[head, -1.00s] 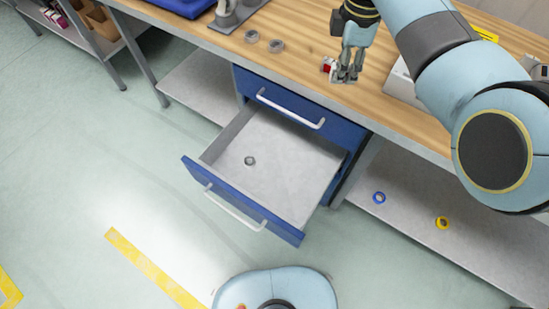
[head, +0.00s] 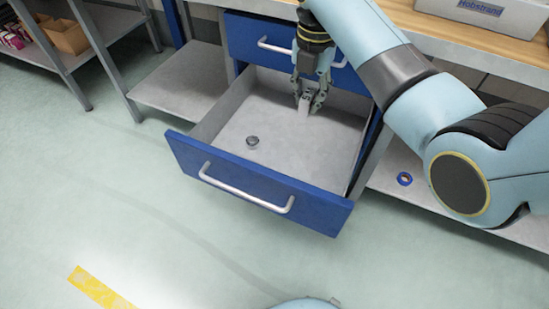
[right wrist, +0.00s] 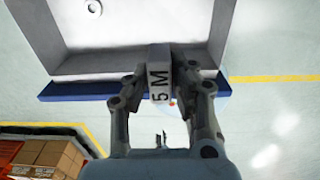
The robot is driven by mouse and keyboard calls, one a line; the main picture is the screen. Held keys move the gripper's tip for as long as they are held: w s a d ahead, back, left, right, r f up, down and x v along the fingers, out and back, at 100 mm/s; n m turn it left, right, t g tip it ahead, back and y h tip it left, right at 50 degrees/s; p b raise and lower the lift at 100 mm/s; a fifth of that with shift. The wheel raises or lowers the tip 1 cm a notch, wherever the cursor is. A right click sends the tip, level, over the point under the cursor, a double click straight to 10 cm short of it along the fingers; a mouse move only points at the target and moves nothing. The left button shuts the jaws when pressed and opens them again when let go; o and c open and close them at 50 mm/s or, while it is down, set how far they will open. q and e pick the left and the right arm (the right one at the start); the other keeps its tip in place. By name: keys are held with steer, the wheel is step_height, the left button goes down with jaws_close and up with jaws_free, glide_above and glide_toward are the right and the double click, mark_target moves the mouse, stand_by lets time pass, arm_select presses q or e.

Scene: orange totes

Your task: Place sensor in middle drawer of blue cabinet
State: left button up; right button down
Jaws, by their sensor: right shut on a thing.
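My right gripper (head: 307,98) is shut on a small pale grey block, which I take as the sensor (head: 304,104). The right wrist view shows the block (right wrist: 160,80) between the fingers, with dark "5M" marking on it. The gripper points down over the rear right part of the open drawer (head: 330,140) of the blue cabinet (head: 265,29). Whether the block touches the drawer floor I cannot tell. A closed blue drawer with a grey handle is above the open one. My left gripper is not in view.
A small grey ring (head: 252,141) lies on the open drawer's floor, left of the gripper; the rest of the floor looks bare. A blue ring (head: 404,178) lies on the lower shelf at right. A grey box (head: 490,14) stands on the wooden worktop (head: 430,25).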

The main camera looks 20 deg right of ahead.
steer(key=b, duration=0.5)
glide_above(307, 164)
steer(key=s+a, duration=0.3)
step_height(307, 164, down, 9)
step_height(307, 164, down, 9)
steer(key=b, duration=0.4)
steer(key=shift+f, duration=0.15)
step_height(307, 164, down, 4)
steer(key=shift+w+f+b, duration=0.15)
steer(key=shift+b, duration=0.65)
steer(key=shift+f, duration=0.1)
steer(key=w+d+b, duration=0.2)
steer(key=d, duration=0.1)
steer(key=shift+w+f, duration=0.3)
steer(key=shift+f, duration=0.1)
steer(key=shift+f+b, duration=0.3)
steer(key=shift+f, duration=0.05)
steer(key=shift+r, duration=0.2)
steer(key=shift+f, duration=0.2)
steer(key=c, duration=1.1)
jaws_free()
steer(key=shift+c, duration=0.2)
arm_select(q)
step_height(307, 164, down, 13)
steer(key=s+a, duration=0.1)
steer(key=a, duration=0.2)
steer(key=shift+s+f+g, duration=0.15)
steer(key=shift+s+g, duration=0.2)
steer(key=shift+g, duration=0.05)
